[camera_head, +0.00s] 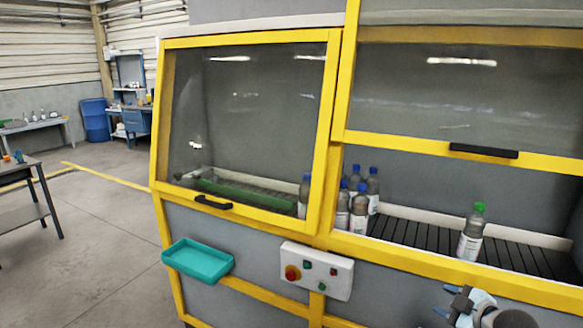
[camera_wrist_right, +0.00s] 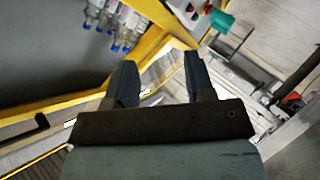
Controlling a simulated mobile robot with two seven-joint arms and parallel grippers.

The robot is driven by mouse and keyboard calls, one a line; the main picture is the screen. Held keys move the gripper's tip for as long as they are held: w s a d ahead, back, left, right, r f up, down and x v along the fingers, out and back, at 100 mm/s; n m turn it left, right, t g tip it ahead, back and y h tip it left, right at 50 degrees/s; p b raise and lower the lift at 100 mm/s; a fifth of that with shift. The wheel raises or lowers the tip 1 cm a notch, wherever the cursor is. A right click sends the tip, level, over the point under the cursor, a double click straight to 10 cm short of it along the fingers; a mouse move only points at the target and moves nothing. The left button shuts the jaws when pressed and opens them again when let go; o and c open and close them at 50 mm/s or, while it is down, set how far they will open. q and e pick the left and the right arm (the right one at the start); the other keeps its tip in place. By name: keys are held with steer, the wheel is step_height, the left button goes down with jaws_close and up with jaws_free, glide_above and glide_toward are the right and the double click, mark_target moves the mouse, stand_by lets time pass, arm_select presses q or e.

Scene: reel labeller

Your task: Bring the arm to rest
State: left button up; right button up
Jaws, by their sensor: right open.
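My right gripper (camera_head: 452,300) is at the lower right of the head view, in front of the machine's yellow frame and below its right opening. In the right wrist view its two dark fingers (camera_wrist_right: 158,85) stand apart with nothing between them. My left gripper does not show in either view.
The labeller has a yellow frame (camera_head: 335,242), a raised right window and a closed left window. A green-capped bottle (camera_head: 470,238) stands on the dark conveyor; several blue-capped bottles (camera_head: 359,210) stand further left. A teal tray (camera_head: 198,262) and a button box (camera_head: 317,271) stick out in front.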

steer(key=s+a+f+m+g+p, duration=0.15)
steer(key=s+a+f+m, duration=0.25)
steer(key=s+a+f, duration=0.8)
steer(key=s+a+f+m+p, duration=0.1)
steer(key=s+a, duration=0.3)
steer(key=s, duration=0.4)
steer(key=s+a+f+m+p, duration=0.2)
steer(key=s+a+f+m, duration=0.2)
steer(key=s, duration=0.4)
steer(key=shift+s+a+h, duration=0.25)
steer(key=shift+a+h, duration=0.15)
steer(key=shift+a, duration=0.2)
